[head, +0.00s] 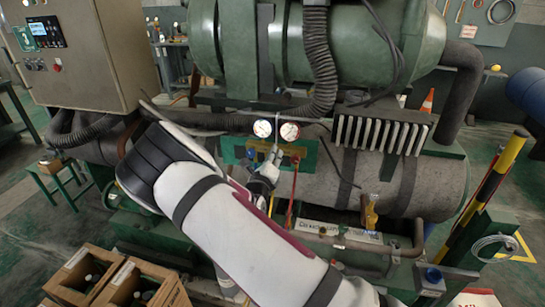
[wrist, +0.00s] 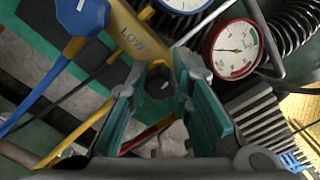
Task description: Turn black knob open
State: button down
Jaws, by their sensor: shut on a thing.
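The black knob (wrist: 159,86) sits at the lower end of the yellow manifold body (wrist: 134,38) marked "LOW" in the wrist view. My gripper (wrist: 163,74) has its teal finger pads on either side of the knob and is shut on it. In the head view my gripper (head: 268,166) reaches the manifold below the two gauges; my white arm comes up from the lower right, and the knob cannot be made out there.
A white-faced gauge (head: 262,128) and a red-rimmed gauge (head: 290,131) are just above my gripper. A blue valve handle (wrist: 84,18) and hoses lie close on the left in the wrist view. Metal fins (head: 380,133) stand to the right. Wooden crates (head: 125,280) are at lower left.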

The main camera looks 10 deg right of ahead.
jog(key=shift+n, duration=0.3)
jog(key=c, duration=1.4)
grip_release()
jog(key=v, duration=1.2)
